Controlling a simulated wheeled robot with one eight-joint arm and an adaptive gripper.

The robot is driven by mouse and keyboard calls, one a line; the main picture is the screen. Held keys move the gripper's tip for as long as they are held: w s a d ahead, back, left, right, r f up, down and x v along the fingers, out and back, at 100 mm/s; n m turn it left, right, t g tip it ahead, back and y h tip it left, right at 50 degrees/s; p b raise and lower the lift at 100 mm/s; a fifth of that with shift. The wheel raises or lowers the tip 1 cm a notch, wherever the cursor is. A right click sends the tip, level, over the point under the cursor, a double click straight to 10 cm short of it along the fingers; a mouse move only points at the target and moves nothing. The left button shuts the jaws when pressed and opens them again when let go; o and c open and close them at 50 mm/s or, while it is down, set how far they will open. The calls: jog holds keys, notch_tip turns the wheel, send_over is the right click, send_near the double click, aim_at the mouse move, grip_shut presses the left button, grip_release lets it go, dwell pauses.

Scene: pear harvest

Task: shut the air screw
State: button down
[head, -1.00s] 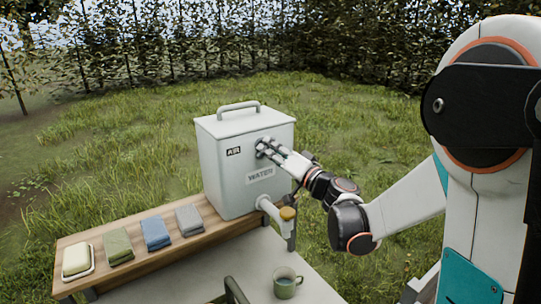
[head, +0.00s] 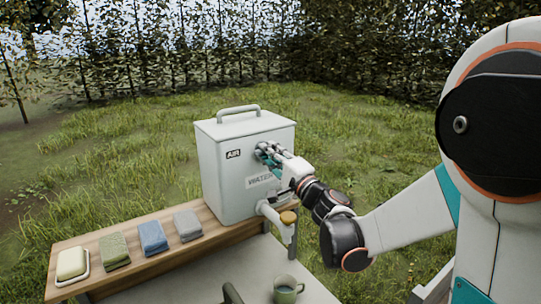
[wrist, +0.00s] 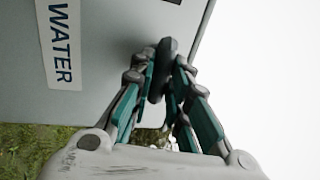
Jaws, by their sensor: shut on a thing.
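The grey-white water container (head: 222,180) stands on the wooden bench, with an "AIR" label (head: 233,154) and a "WATER" label on its front. In the head view my fingers mostly hide the screw.
A tap with an orange-brown top (head: 288,217) sits low on the container, below my wrist. A green mug (head: 287,291) stands beneath it. Folded cloths (head: 154,237) and a soap on a dish (head: 71,265) lie on the bench (head: 125,260) to the left.

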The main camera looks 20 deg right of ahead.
dwell(0.3)
jog(key=c, duration=1.5)
grip_release()
jog(key=shift+d, duration=0.1)
jog(key=shift+c, duration=0.2)
jog(key=v, duration=1.2)
